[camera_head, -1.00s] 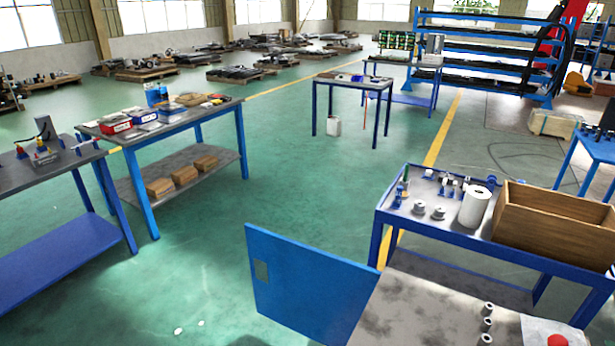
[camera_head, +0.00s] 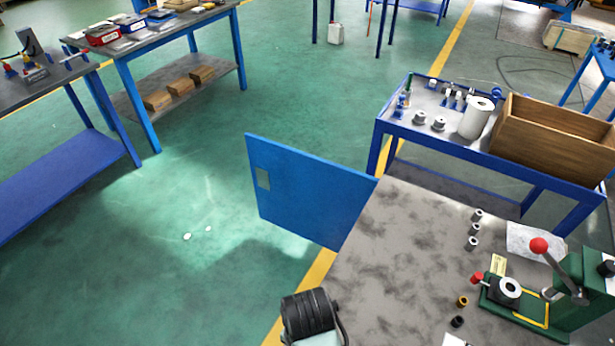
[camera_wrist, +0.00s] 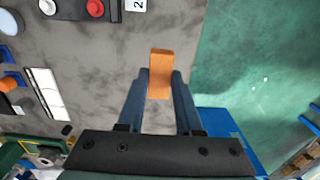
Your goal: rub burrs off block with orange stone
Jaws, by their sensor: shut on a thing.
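My gripper (camera_wrist: 160,78) is in the wrist view, its two dark fingers shut on the orange stone (camera_wrist: 160,66). The stone is a small rectangular orange bar, held upright in the picture between the fingertips, with its upper end sticking out past them. It appears to be above the grey worktop (camera_wrist: 108,65) near the edge over the green floor. In the head view the gripper and the stone do not show; only a dark part of my arm shows at the bottom. I cannot pick out the block with burrs in either view.
On the grey worktop (camera_head: 400,250) stand a green lever press (camera_head: 580,290) with a red knob and several small metal rings. The wrist view shows a white strip (camera_wrist: 45,88) and a black panel with a red button (camera_wrist: 95,8). A blue panel (camera_head: 310,195) stands beside the worktop.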

